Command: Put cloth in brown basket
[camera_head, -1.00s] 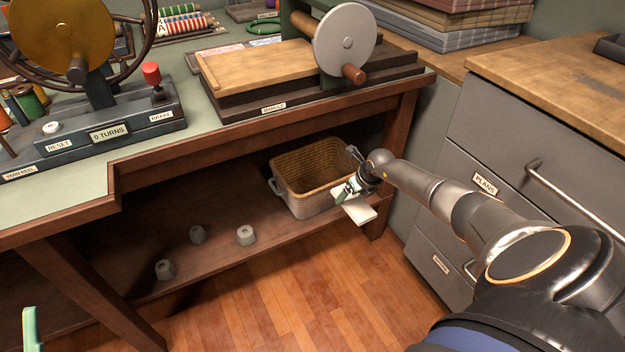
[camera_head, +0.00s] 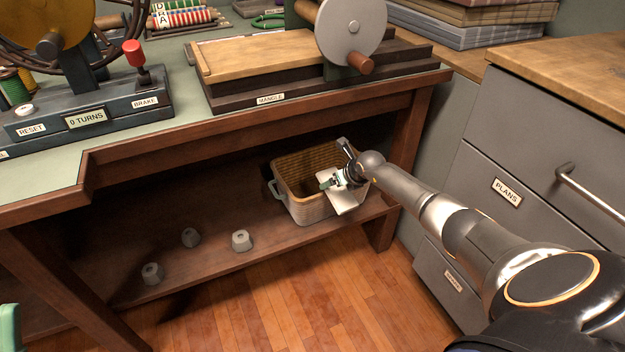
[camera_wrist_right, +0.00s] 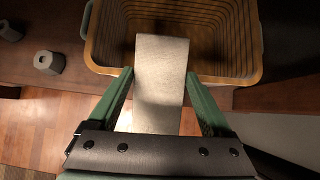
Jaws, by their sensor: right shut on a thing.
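A brown woven basket (camera_head: 309,209) with side handles stands on the low shelf under the workbench. My right gripper (camera_head: 330,184) is over the basket's front right rim. It is shut on a pale cloth (camera_head: 345,200), which hangs down at the basket's front right corner in the head view. In the right wrist view the cloth (camera_wrist_right: 161,80) is between the two green fingers of the right gripper (camera_wrist_right: 160,90), and its far end overlaps the basket's near rim (camera_wrist_right: 110,68). A green piece of my left gripper (camera_head: 10,328) shows at the lower left edge; its fingertips are out of view.
Several grey weights (camera_head: 241,240) sit on the shelf (camera_head: 215,265) left of the basket. The workbench edge (camera_head: 260,128) and its right leg (camera_head: 408,150) frame the shelf opening. A grey drawer cabinet (camera_head: 520,160) stands at the right.

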